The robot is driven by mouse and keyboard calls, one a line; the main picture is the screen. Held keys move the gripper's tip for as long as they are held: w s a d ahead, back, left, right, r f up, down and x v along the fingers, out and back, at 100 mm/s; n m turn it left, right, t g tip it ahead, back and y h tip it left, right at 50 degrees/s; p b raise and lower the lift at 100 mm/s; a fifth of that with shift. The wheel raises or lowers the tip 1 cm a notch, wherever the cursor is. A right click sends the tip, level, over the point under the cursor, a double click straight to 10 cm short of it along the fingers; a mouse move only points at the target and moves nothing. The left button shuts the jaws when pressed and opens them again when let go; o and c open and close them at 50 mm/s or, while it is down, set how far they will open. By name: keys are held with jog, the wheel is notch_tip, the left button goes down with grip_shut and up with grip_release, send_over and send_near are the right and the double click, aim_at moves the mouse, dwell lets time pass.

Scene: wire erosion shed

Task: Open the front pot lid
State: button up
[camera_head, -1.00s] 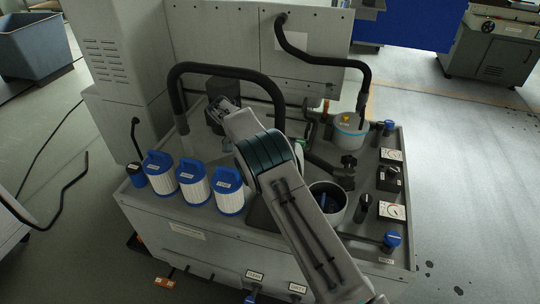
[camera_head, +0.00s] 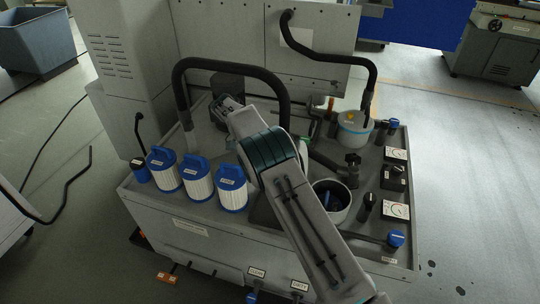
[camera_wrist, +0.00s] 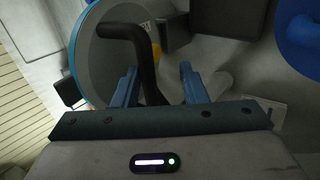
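My gripper (camera_wrist: 160,83) shows in the wrist view with its two blue fingers apart. A round grey lid-like disc (camera_wrist: 103,68) with a light blue rim lies beyond the fingers. A bent black handle or tube (camera_wrist: 147,55) rises over the disc and runs down between the fingers, nearer the left one; contact cannot be told. In the head view, a pale pot (camera_head: 353,128) with a blue band stands at the back right of the grey bench. A round open container (camera_head: 336,212) with blue items inside is nearer. My arm hides the gripper there, and which pot has the front lid is unclear.
Several white filters with blue caps (camera_head: 197,185) line the bench's left front. A black hose (camera_head: 277,88) arches over the back left, another (camera_head: 372,78) comes down by the pale pot. Gauges (camera_head: 395,210) and knobs fill the right edge. Open floor (camera_head: 470,170) lies to the right.

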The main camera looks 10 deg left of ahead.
jog(key=p+v, duration=0.3)
jog(key=v, duration=0.4)
jog(key=shift+a+r, duration=0.15)
jog(key=shift+r, duration=0.05)
dwell(0.3)
jog(key=shift+w, duration=0.1)
dwell(0.5)
